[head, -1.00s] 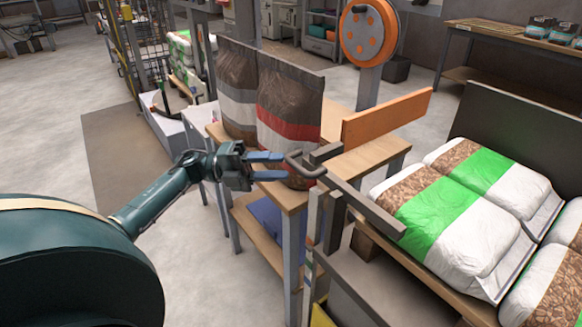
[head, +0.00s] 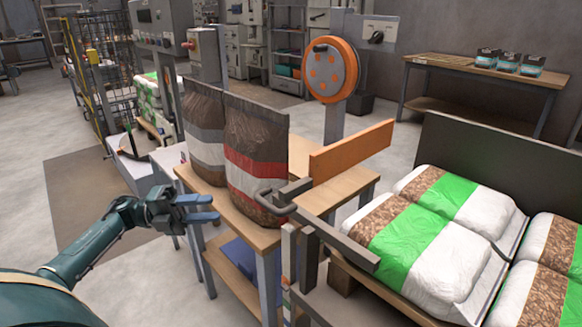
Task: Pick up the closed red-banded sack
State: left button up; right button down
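The red-banded sack (head: 258,168) stands upright on a small wooden-topped table (head: 240,232). It is brown on top, with a red band and a white band below, and its top edge is flat and closed. A grey bent bar hides part of its lower right. My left gripper (head: 206,208) is at the table's left front edge, left of the sack and apart from it in the picture. Its two blue fingers are spread with a gap and hold nothing. My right gripper is not in view.
A grey-banded sack (head: 205,142) stands close behind the red-banded one. An orange board (head: 350,147) and the grey bent bar (head: 290,193) lie to the right. Green-banded sacks (head: 400,232) fill a rack at right. Open floor (head: 130,270) lies at left.

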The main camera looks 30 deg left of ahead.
aim_at(256, 136)
jog(key=k+j, duration=0.1)
jog(key=j, duration=0.25)
jog(key=k+j, duration=0.1)
jog(key=j, duration=0.25)
jog(key=k+j, duration=0.1)
jog(key=j, duration=0.25)
jog(key=k+j, duration=0.1)
jog(key=j, duration=0.2)
